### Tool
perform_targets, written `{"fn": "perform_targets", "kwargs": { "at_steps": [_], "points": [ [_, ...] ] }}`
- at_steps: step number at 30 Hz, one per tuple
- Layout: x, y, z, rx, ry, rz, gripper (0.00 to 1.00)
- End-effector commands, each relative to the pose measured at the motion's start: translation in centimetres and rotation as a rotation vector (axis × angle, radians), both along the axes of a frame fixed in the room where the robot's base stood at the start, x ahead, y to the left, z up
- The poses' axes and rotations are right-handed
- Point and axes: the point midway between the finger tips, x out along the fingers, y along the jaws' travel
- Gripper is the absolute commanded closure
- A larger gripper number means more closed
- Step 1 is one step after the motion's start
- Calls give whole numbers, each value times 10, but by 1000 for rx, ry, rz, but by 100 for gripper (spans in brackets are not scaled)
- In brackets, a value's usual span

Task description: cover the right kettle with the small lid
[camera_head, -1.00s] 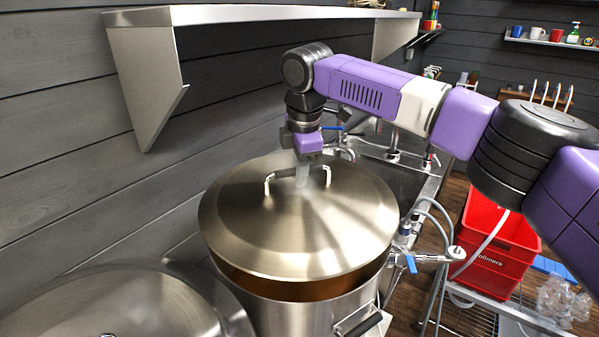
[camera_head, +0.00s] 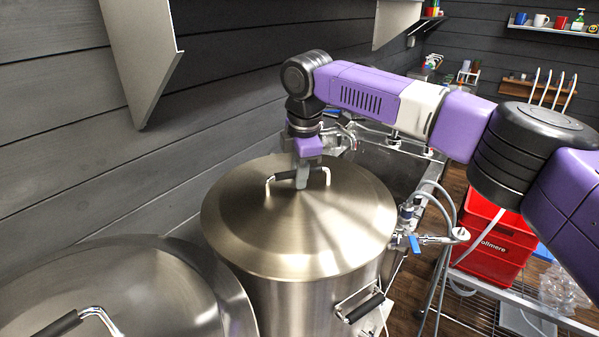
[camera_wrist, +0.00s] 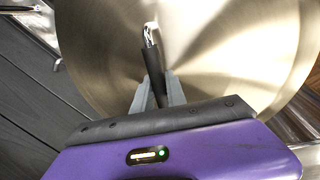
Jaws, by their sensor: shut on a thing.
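The small lid (camera_head: 300,235) is a round, domed steel lid with a bar handle. In the head view it lies level over the mouth of the right kettle (camera_head: 290,300), a tall steel pot with a black-gripped side handle. My gripper (camera_head: 302,178) reaches down from above and is shut on the lid's handle. In the wrist view the grey fingers (camera_wrist: 158,92) close around the black part of the handle, with the lid (camera_wrist: 220,50) behind.
Another kettle under a larger steel lid (camera_head: 130,295) stands at the lower left, close beside. A sink (camera_head: 385,170) and tap with hoses (camera_head: 425,238) lie right of the kettle. A red crate (camera_head: 492,240) stands on a wire rack. A dark plank wall (camera_head: 50,120) runs along the left.

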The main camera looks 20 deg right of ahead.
Motion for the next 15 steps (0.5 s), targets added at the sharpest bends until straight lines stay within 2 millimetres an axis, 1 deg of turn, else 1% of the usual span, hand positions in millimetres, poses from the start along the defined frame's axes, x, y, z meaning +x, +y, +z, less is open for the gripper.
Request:
{"fn": "perform_targets", "kwargs": {
  "at_steps": [3, 4, 7, 8, 14, 15],
  "points": [
    [1, 0, 2, 1, -4, 0, 100],
    [1, 0, 2, 1, -4, 0, 79],
    [1, 0, 2, 1, -3, 0, 60],
    [0, 0, 2, 1, -2, 0, 58],
    [0, 0, 1, 0, -1, 0, 58],
    [-1, 0, -2, 0, 3, 0, 58]
  ]
}}
